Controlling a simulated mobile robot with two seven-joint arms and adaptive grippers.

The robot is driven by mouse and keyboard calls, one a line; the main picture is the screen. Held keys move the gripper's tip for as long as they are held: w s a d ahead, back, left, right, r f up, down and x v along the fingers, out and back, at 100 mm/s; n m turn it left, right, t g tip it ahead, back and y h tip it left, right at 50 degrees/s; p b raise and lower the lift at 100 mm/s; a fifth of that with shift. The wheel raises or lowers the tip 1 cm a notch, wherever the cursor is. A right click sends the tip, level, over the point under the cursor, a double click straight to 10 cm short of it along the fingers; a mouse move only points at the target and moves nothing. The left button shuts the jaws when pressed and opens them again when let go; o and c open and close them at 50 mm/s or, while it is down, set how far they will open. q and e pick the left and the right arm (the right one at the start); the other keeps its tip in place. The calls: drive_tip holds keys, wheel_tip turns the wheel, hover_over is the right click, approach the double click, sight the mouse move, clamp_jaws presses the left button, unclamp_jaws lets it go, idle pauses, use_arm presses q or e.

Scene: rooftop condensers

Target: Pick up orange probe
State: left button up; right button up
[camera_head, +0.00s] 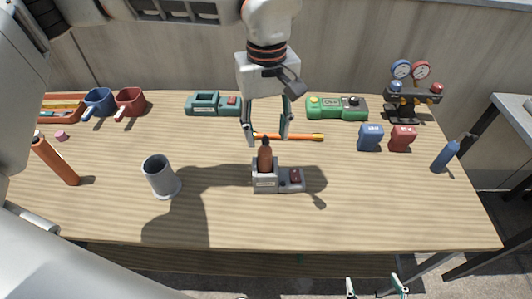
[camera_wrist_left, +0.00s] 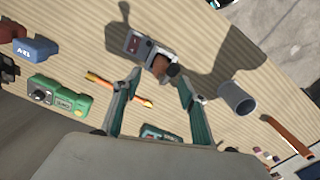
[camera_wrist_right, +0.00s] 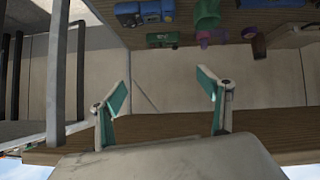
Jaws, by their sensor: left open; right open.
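A brownish-orange upright piece (camera_head: 265,158) stands in a small grey holder (camera_head: 265,183) at the table's middle; it also shows in the left wrist view (camera_wrist_left: 168,70). My left gripper (camera_head: 267,126) is open and empty, pointing down just above the upright piece. In the left wrist view its fingers (camera_wrist_left: 158,84) flank that piece, apart from it. My right gripper (camera_head: 376,287) is open and empty, off the table's front edge.
A grey cup (camera_head: 160,175) stands left of the holder. An orange-yellow tool (camera_head: 300,137) lies behind it. Green device (camera_head: 337,107), teal device (camera_head: 212,103), blue block (camera_head: 370,137), red block (camera_head: 402,138), gauges (camera_head: 411,90) and blue bottle (camera_head: 446,156) line the back and right. The front right is clear.

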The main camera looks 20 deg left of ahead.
sight(265, 146)
use_arm(q)
drive_tip(key=shift+w+a+f, duration=0.15)
drive_tip(key=shift+a+f, duration=0.05)
drive_tip(key=shift+f, duration=0.05)
wheel_tip(265, 146, down, 2)
drive_tip(key=shift+f, duration=0.25)
wheel_tip(265, 146, down, 4)
drive_tip(key=shift+r, duration=0.25)
drive_tip(key=shift+f, duration=0.5)
clamp_jaws()
use_arm(e)
drive_tip(key=shift+s+d+f, duration=0.1)
drive_tip(key=shift+s+f, duration=0.05)
drive_tip(key=shift+f, duration=0.15)
